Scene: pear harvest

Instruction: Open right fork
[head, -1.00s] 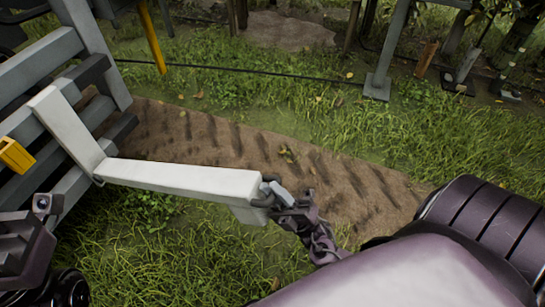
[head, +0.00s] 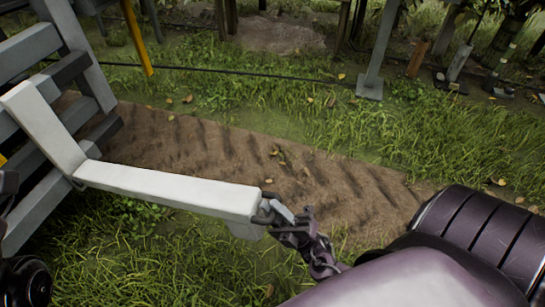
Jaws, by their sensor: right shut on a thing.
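The right fork (head: 170,190) is a long off-white bar that reaches from the grey slatted frame at the left to the middle of the head view. It joins a slanted white arm (head: 45,126) at a corner by the frame. My right gripper (head: 274,214) is shut on the right fork's free end, at a small dark handle or loop there. The gripper's fingers partly hide this handle. My left gripper does not show; only dark parts of my left arm are at the lower left edge.
The grey slatted frame (head: 76,66) stands at the left. A bare soil track (head: 225,150) runs behind the fork, with grass (head: 160,262) on both sides. A grey post (head: 378,55) and a yellow post (head: 137,38) stand farther back. A black hose (head: 230,71) crosses the grass.

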